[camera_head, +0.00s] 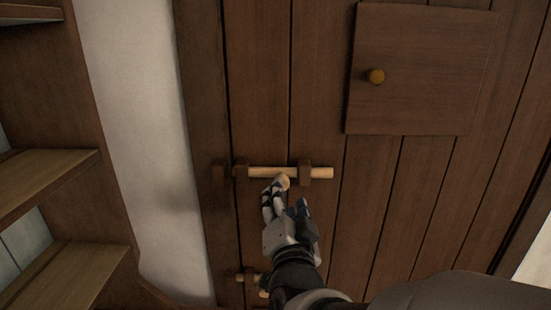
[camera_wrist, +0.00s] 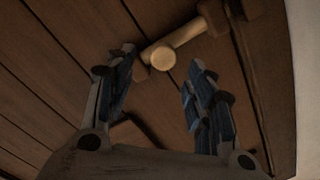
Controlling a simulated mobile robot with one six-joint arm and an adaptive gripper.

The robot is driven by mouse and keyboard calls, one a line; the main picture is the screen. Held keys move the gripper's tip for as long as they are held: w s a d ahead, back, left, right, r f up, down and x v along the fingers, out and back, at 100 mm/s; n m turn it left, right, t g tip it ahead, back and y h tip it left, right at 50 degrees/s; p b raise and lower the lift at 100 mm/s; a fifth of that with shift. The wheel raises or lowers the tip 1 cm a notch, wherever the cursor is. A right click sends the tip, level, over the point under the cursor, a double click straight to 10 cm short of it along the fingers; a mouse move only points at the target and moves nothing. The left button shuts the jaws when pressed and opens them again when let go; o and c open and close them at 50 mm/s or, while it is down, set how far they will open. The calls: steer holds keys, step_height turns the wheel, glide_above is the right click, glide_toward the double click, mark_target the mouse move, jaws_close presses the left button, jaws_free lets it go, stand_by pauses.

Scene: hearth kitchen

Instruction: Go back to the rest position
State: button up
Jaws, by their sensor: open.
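My gripper (camera_head: 286,197) is open in front of a plank door (camera_head: 265,95), just below a pale wooden bolt (camera_head: 262,172). The bolt lies level in dark brackets, and its right end sticks out past the right bracket. A round peg (camera_head: 283,182) stands out from the bolt near my fingertips. In the wrist view my gripper (camera_wrist: 161,68) has its fingers spread, with the peg (camera_wrist: 162,58) showing in the gap between the tips. The bolt (camera_wrist: 187,33) runs behind it. I cannot tell whether a finger touches the peg.
A second bolt (camera_head: 248,278) sits lower on the door, partly hidden by my arm. A small hatch (camera_head: 430,70) with a brass knob (camera_head: 375,76) is at the upper right. Wooden shelves (camera_head: 45,180) and a white wall (camera_head: 135,130) are to the left.

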steer(key=s+d+f+n+g+b, duration=0.1)
steer(key=s+d+f+n+g, duration=0.2)
steer(key=s, duration=0.6)
steer(key=s+d+f+n+g+b, duration=0.1)
steer(key=s+d+f+g, duration=0.3)
steer(key=s, duration=0.4)
steer(key=s+d+f+n+g+b, duration=0.1)
steer(key=s+d+f+n+g, duration=0.3)
steer(key=s, duration=0.5)
step_height(320, 180, down, 2)
steer(key=shift+s+d+f+n+g+h, duration=0.25)
steer(key=shift+s+d+n+g+h, duration=0.05)
steer(key=shift+g, duration=0.8)
